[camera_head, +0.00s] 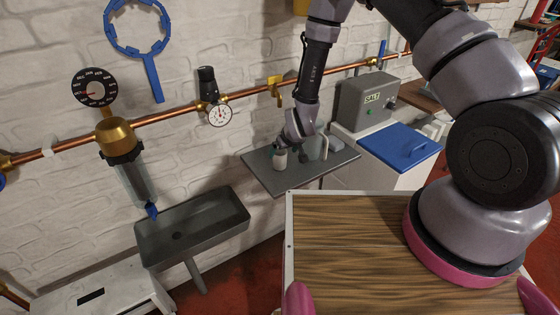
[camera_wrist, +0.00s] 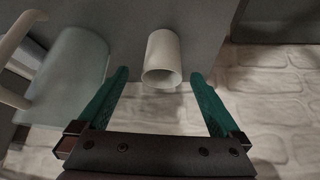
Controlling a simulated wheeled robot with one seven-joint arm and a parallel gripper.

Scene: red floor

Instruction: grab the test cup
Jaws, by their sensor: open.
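The test cup, a small white cylinder (camera_wrist: 162,58), stands on the grey shelf (camera_wrist: 205,20) in the wrist view. My gripper (camera_wrist: 159,74) is open, with one green finger on each side of the cup's near part. Gaps show between the fingers and the cup, so it is not gripped. In the head view the cup (camera_head: 280,160) is on the wall shelf (camera_head: 262,176), just below my gripper (camera_head: 281,146), whose fingers are hard to make out there.
A translucent jug with a pale handle (camera_wrist: 75,65) stands left of the cup in the wrist view; it also shows in the head view (camera_head: 315,147). A grey sink (camera_head: 195,225) is left of the shelf. A grey machine (camera_head: 365,102) and blue lid (camera_head: 400,145) are to the right.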

